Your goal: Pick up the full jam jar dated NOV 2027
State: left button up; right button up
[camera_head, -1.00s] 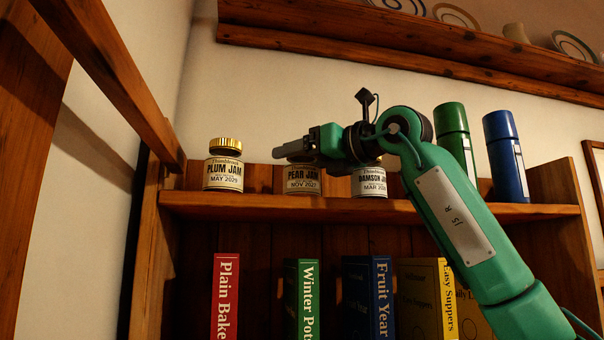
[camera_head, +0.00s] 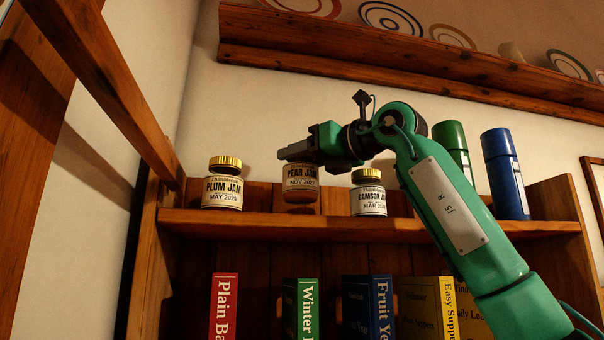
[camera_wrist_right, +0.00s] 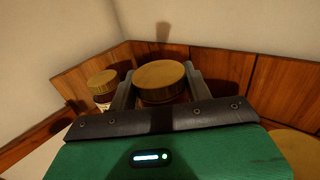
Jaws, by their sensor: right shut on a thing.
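The pear jam jar (camera_head: 300,182) has a label that reads NOV 2027. My right gripper (camera_head: 296,152) is shut on it near the top, and the fingers hide its lid in the head view. The jar hangs upright, its base a little above the shelf board. In the right wrist view its round gold lid (camera_wrist_right: 160,78) sits between the two fingers of my right gripper (camera_wrist_right: 162,84). The dark contents show only partly around the label. My left gripper is not in view.
The plum jam jar (camera_head: 223,186), dated MAY 2029, stands left on the shelf (camera_head: 300,226). The damson jam jar (camera_head: 368,196) stands close on the right, under my wrist. Green (camera_head: 452,150) and blue (camera_head: 505,172) cylinders stand farther right. A plate ledge (camera_head: 400,82) runs above.

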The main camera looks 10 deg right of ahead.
notch_tip(320, 180, up, 8)
jog(key=shift+s+p, duration=0.1)
jog(key=shift+p, duration=0.55)
notch_tip(320, 180, up, 8)
jog(key=p, duration=0.5)
jog(key=shift+r, duration=0.2)
